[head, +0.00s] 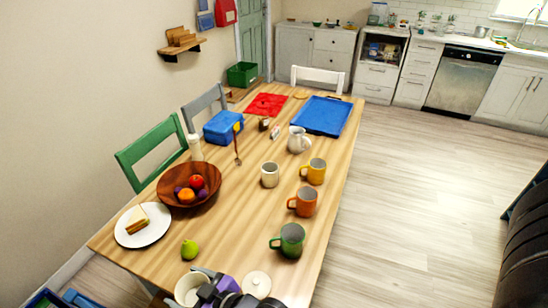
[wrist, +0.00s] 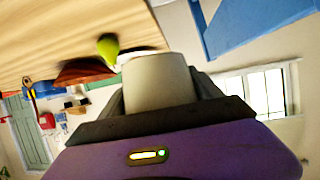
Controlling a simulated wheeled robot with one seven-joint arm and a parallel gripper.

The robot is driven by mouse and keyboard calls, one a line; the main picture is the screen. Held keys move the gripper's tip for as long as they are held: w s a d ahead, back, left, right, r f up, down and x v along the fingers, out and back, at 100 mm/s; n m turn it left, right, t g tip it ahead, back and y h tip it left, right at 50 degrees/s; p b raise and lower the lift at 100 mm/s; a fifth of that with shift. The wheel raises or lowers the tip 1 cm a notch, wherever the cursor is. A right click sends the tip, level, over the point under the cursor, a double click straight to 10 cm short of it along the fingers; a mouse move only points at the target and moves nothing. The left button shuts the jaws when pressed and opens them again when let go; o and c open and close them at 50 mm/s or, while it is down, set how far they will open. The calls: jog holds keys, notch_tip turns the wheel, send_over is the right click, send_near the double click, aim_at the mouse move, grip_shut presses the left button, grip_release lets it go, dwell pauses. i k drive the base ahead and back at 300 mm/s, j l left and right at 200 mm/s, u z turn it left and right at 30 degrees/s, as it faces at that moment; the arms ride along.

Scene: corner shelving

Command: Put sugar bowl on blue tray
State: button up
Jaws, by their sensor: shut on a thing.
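My gripper (head: 204,284) is at the near end of the wooden table in the head view. It is shut on a cream, open-topped vessel (head: 190,291), which looks like the sugar bowl. In the wrist view the bowl (wrist: 158,82) sits between the dark fingers (wrist: 160,100). A round cream lid-like disc (head: 256,284) lies on the table to the right of my gripper. The blue tray (head: 322,116) lies flat and empty at the far right end of the table. I cannot tell whether the bowl touches the table.
Green (head: 289,241), orange (head: 303,201) and yellow (head: 313,171) mugs line the right side. A cream cup (head: 270,175) and white jug (head: 299,140) stand nearby. A pear (head: 189,249), sandwich plate (head: 134,236) and fruit bowl (head: 170,197) are left. The table's centre is mostly clear.

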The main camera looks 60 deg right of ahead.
aim_at(317, 114)
jog(key=l+z, duration=0.45)
jog(key=i+l+z, duration=0.15)
jog(key=z, duration=0.35)
jog(key=i+l+z, duration=0.15)
jog(key=l+z, duration=0.15)
jog(key=z, duration=0.15)
jog(key=i+l+z, duration=0.15)
jog(key=z, duration=0.35)
jog(key=i+l+u, duration=0.25)
jog(key=u, duration=0.2)
jog(key=i+l+u, duration=0.45)
